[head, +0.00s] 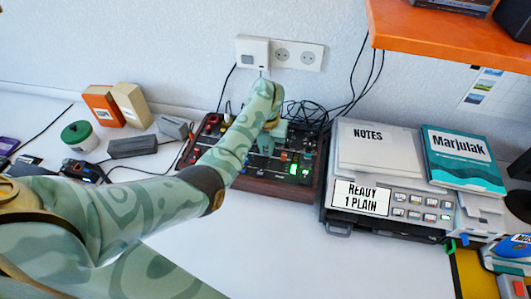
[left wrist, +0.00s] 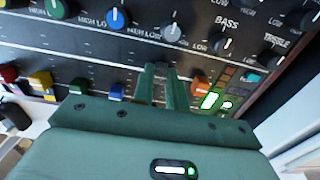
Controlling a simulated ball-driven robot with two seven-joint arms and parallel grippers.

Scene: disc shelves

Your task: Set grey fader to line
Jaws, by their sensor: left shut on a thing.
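The mixer (head: 262,187) has a dark panel in a wooden frame and lies on the white table by the wall. My left gripper (head: 266,143) is over its fader area, pointing down. In the left wrist view, the two green fingers (left wrist: 161,82) are shut on a small piece between them, in the fader row between the blue fader (left wrist: 116,91) and the red fader (left wrist: 202,86). This is most likely the grey fader; the fingers hide nearly all of it. I cannot make out the line it is to meet. My right gripper is not in view.
A printer (head: 385,222) with a notes stack (head: 375,148) stands to the right. An orange shelf (head: 450,38) overhangs at right. The table front is clear.

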